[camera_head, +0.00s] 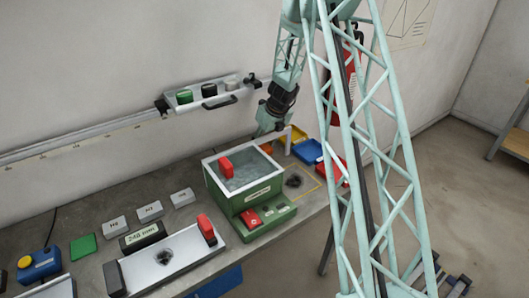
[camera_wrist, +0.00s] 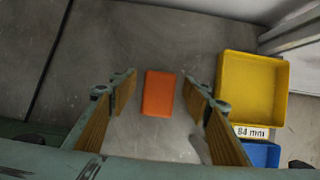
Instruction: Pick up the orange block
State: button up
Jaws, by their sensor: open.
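The orange block (camera_wrist: 158,94) lies flat on the grey bench top in the wrist view. It is near the middle of the picture, with its long side running between my fingers. In the head view, a small orange patch (camera_head: 266,149) shows just below my gripper, behind the green machine. My gripper (camera_wrist: 160,90) is open above the block, one finger to its left and one to its right. Gaps show on both sides, and nothing is held. My gripper (camera_head: 268,130) also shows in the head view, where its fingers are small and hard to make out.
A yellow bin (camera_wrist: 252,84) labelled 84 mm stands right of the block, with a blue bin (camera_wrist: 262,154) beside it. The green machine (camera_head: 232,200) stands in front of my gripper. A wall shelf (camera_head: 208,92) with rollers is behind to the left.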

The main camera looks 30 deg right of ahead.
jog(key=shift+w+f, duration=0.25)
jog(key=shift+f, duration=0.35)
jog(key=c, duration=0.9)
